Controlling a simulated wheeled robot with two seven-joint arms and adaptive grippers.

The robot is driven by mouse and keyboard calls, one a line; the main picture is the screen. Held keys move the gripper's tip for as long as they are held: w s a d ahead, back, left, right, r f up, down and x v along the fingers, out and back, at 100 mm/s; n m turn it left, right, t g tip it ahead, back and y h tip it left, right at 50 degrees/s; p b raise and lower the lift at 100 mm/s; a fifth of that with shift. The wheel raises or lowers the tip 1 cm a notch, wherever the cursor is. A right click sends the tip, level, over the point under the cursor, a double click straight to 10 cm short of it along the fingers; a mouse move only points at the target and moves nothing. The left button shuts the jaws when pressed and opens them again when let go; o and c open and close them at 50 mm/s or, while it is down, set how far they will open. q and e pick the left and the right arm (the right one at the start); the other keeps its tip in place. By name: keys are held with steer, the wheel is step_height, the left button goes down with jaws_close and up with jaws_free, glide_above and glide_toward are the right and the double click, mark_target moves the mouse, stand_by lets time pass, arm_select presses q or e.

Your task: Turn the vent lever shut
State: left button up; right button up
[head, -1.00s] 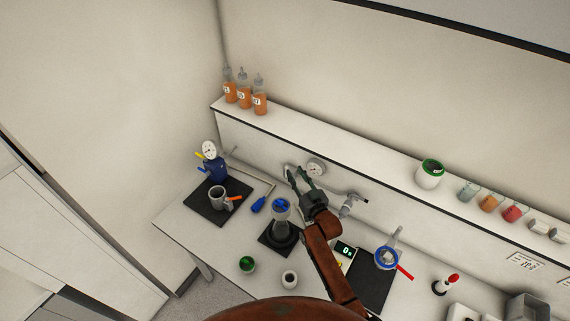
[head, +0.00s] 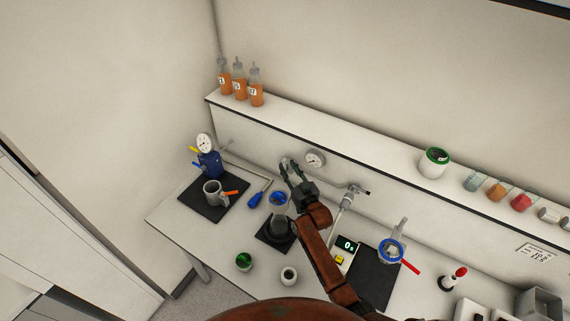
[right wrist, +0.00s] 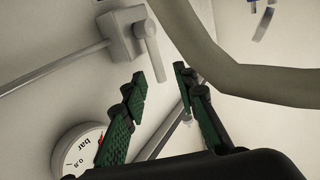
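A grey valve block with a grey lever (right wrist: 153,58) shows ahead of the fingers in the right wrist view. I cannot tell for sure that it is the vent lever. A similar grey fitting (head: 350,192) sits on the wall pipe in the head view. My right gripper (head: 289,165) is open and empty, just left of the wall gauge. My left gripper is not in view.
The round wall gauge (head: 315,158) is close by; it also shows upside down in the wrist view (right wrist: 80,152). A blue device with a dial (head: 209,163) and a mug (head: 213,192) stand left. A dark stand (head: 278,231) is below my arm.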

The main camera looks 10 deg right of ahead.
steer(key=shift+w+a+r, duration=0.1)
steer(key=shift+w+r, duration=0.15)
steer(key=shift+r, duration=0.05)
steer(key=shift+w, duration=0.25)
steer(key=shift+w+a+f, duration=0.1)
steer(key=shift+w+f, duration=0.15)
steer(key=shift+w, duration=0.25)
steer(key=shift+w+f, duration=0.2)
steer(key=shift+w, duration=0.25)
steer(key=shift+s+r, duration=0.3)
steer(key=shift+s, duration=0.05)
steer(key=shift+w+f, duration=0.15)
steer(key=shift+w, duration=0.05)
steer(key=c, duration=0.5)
jaws_close()
